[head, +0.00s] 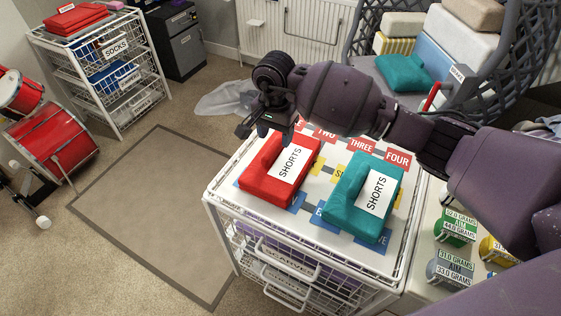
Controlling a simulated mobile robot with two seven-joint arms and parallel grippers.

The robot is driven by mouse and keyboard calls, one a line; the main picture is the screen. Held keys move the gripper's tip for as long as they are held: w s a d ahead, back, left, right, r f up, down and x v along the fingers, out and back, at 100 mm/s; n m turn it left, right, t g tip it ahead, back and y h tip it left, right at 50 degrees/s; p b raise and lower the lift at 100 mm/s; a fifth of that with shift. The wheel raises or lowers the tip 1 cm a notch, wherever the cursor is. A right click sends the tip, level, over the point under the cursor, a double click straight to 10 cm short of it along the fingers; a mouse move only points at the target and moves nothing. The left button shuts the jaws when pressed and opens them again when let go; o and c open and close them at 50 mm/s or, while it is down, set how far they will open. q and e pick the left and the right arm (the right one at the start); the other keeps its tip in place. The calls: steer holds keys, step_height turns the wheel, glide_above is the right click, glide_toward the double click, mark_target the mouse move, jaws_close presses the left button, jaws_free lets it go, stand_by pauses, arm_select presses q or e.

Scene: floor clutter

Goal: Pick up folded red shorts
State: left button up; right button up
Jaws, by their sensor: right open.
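The folded red shorts (260,182), with a white "SHORTS" label, lie flat on the white top (309,241) of a wire-basket drawer unit. Folded teal shorts (346,205) with the same label lie just to their right. My right gripper (264,130) comes in from the right, open and empty, its fingers by the far left end of the red shorts. It overlaps that end in the picture; I cannot tell how high above it is. My left gripper is not in view.
Another wire rack (143,73) with a red folded item (80,20) on top stands at back left. Red drums (52,139) stand at left. A bordered mat (150,205) is clear. A basket chair (507,60) with cushions and labelled weights (455,227) are at right.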

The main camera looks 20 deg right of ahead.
mark_target(273, 145)
steer(key=shift+w+a+f+b, duration=0.1)
steer(key=shift+f+b, duration=0.1)
steer(key=shift+f, duration=0.7)
steer(key=shift+s+a+f+b, duration=0.1)
steer(key=shift+f+b, duration=0.05)
steer(key=shift+f, duration=0.75)
steer(key=shift+w+a+f+b, duration=0.1)
steer(key=shift+f+b, duration=0.1)
steer(key=shift+f, duration=0.7)
jaws_close()
